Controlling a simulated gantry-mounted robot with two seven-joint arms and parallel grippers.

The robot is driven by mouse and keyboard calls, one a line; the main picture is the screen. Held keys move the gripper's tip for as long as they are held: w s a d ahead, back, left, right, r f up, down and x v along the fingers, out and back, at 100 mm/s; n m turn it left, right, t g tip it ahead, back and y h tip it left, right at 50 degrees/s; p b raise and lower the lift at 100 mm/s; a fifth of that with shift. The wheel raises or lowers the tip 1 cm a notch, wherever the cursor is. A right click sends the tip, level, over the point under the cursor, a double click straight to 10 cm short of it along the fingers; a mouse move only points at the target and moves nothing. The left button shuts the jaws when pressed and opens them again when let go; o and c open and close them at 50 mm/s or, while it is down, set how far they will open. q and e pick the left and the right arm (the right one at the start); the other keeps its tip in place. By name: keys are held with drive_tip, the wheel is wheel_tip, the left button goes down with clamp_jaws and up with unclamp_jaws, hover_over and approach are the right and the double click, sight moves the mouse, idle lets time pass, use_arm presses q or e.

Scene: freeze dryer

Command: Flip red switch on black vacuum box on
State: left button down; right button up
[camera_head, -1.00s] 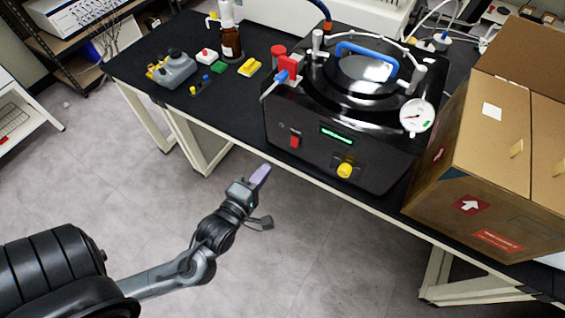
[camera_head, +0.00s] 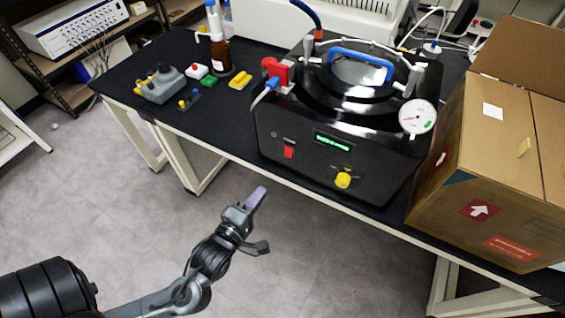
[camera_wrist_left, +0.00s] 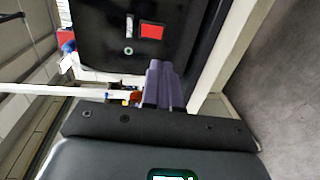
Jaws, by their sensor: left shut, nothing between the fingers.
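The black vacuum box (camera_head: 315,150) stands on the black-topped bench. Its red switch (camera_head: 289,152) is on the lower left of the front face, left of a green display (camera_head: 333,141) and a yellow knob (camera_head: 343,180). In the left wrist view the red switch (camera_wrist_left: 152,31) shows on the box's dark front (camera_wrist_left: 180,45), beyond the fingertips. My left gripper (camera_head: 258,195) is shut and empty, in front of the bench, below and left of the switch, apart from it. Its purple-grey fingers (camera_wrist_left: 160,82) are together in the wrist view. My right gripper is not in view.
A cardboard box (camera_head: 495,165) stands to the right of the vacuum box. A pressure gauge (camera_head: 417,117) and red valve (camera_head: 277,72) sit on the vacuum box. A brown bottle (camera_head: 219,53) and small coloured items are at the bench's left. The floor before the bench is clear.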

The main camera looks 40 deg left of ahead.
sight(288, 156)
use_arm(q)
drive_tip(key=b+x, duration=0.2)
drive_tip(key=x, duration=1)
drive_tip(key=shift+w+f, duration=0.1)
drive_tip(key=shift+w, duration=0.15)
drive_tip(key=shift+w+a, duration=0.2)
drive_tip(key=shift+w, duration=0.4)
